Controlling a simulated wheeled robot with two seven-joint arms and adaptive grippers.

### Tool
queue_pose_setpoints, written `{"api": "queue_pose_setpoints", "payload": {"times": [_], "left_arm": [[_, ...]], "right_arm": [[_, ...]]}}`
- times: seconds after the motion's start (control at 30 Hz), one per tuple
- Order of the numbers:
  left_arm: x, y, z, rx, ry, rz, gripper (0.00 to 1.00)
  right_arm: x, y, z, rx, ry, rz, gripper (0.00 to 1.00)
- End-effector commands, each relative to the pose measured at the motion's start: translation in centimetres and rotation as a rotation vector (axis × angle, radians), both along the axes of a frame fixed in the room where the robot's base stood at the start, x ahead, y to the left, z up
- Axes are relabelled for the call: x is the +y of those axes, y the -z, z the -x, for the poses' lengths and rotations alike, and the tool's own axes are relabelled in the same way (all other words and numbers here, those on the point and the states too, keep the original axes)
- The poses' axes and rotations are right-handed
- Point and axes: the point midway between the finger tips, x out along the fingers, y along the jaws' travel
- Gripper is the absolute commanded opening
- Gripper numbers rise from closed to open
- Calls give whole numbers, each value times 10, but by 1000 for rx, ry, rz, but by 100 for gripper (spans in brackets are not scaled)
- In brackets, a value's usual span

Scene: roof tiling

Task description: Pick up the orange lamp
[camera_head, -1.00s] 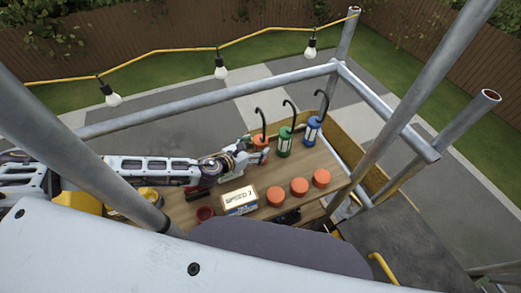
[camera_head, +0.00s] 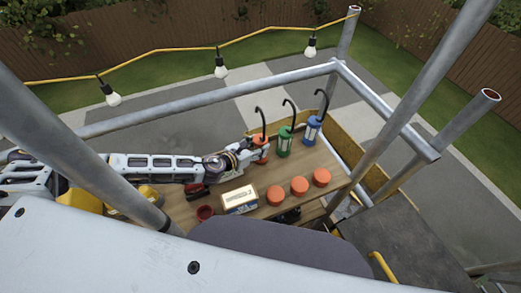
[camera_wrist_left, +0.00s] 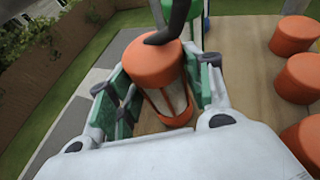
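The orange lamp (camera_head: 260,147), with a tall black hook, stands at the far edge of the wooden table, leftmost of three lamps. In the left wrist view, the orange lamp (camera_wrist_left: 165,85) is between the two green-padded fingers, its orange cap and pale panels facing me. My left gripper (camera_head: 250,150) reaches it from the left. The left gripper (camera_wrist_left: 165,95) looks open around the lamp, with narrow gaps beside its body; firm contact cannot be made out. My right gripper does not show.
A green lamp (camera_head: 284,142) and a blue lamp (camera_head: 312,131) stand to the right. Several orange cylinders (camera_head: 299,186), a labelled box (camera_head: 239,199) and a red cup (camera_head: 205,212) are on the wooden table (camera_head: 265,176). Metal scaffold poles (camera_head: 215,98) surround it.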

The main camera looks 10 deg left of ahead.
Motion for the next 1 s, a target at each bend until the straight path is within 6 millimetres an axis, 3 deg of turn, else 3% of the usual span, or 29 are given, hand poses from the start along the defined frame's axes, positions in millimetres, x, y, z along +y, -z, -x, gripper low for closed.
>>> {"api": "queue_pose_setpoints", "payload": {"times": [0.03, 0.3, 0.67, 1.0], "left_arm": [[0, 0, 0, 0, -1, 0, 38], [0, -1, -1, -3, -1, 0, 6], [0, -6, -1, -4, -1, 1, 6], [0, -37, -1, -5, -1, 1, 6]], "right_arm": [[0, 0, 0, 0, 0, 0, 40], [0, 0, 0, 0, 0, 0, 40], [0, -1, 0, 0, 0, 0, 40], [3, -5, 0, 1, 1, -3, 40]]}}
